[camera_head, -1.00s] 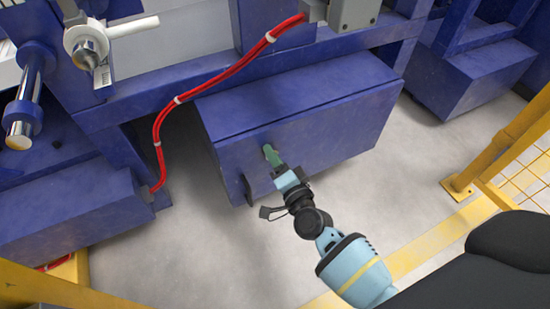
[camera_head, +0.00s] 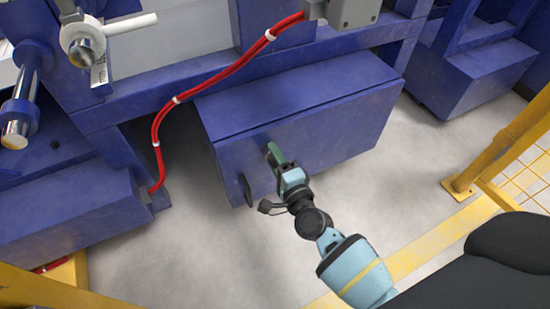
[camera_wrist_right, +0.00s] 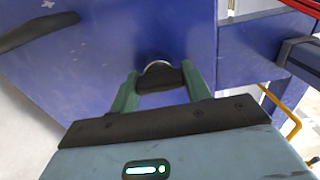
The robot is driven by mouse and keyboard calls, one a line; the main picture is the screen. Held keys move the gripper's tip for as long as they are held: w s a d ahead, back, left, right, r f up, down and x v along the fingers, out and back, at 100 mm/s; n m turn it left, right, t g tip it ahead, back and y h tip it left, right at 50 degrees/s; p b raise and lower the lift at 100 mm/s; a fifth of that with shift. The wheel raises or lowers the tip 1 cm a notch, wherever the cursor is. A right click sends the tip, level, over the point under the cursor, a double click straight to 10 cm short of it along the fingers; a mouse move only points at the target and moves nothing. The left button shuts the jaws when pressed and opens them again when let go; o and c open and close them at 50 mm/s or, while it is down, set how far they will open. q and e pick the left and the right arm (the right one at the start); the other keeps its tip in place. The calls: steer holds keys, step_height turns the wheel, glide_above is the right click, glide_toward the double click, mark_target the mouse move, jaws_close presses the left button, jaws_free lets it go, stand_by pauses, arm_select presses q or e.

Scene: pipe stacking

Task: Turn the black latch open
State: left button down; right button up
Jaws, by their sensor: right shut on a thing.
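The black latch (camera_wrist_right: 161,80) shows in the right wrist view, with a silver ring behind it, on the front face of the blue box (camera_wrist_right: 110,45). My right gripper (camera_wrist_right: 160,88) has its green fingers on either side of the latch and is shut on it. In the head view my right gripper (camera_head: 272,152) is at the front of the blue box (camera_head: 320,145), where its fingers and body hide the latch. I cannot tell the latch's exact angle. My left gripper is not in view.
A black handle (camera_head: 247,190) is on the box's front face, left of my right gripper. Red cables (camera_head: 190,95) run to the left of the box. A yellow guard rail (camera_head: 500,150) stands at the right. Grey floor is clear before the box.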

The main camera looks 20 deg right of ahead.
steer(key=o, duration=1)
steer(key=shift+c, duration=0.2)
steer(key=s+p, duration=0.2)
steer(key=s, duration=0.5)
steer(key=shift+s+d, duration=0.15)
steer(key=shift+s, duration=0.25)
